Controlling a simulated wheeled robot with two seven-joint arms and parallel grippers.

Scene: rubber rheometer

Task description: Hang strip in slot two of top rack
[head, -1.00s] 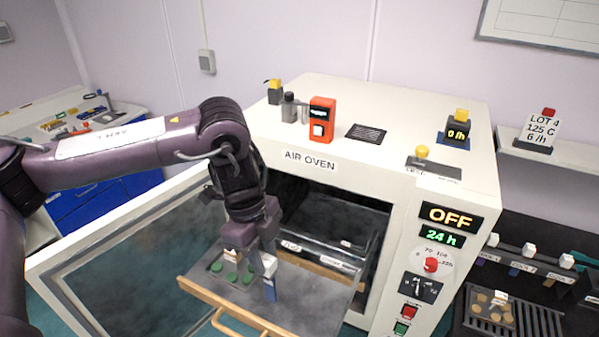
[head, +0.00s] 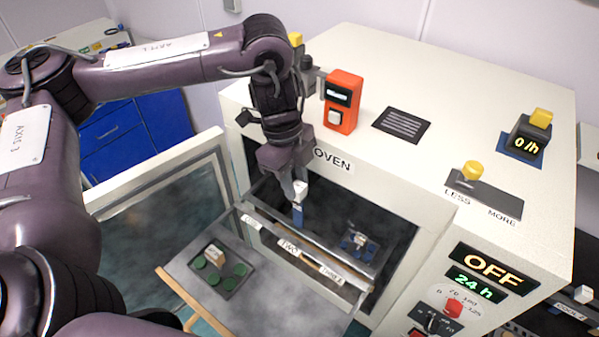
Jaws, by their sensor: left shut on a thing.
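My left gripper (head: 292,172) is shut on the white block at the top of a blue strip (head: 298,213). The strip hangs upright from it in the oven's (head: 440,222) open mouth. The top rack (head: 310,246) is a metal bar with label plates along its front, one of them the "TWO" label (head: 289,247). The strip is above and behind that label in the picture. I cannot tell whether it touches the rack. My right gripper is not in view.
A pulled-out shelf (head: 277,301) bears a dark tray (head: 236,290) of green discs and a pale block. Blue pieces with a pale top (head: 359,241) show deeper inside the oven. The open oven door (head: 215,165) stands at the left.

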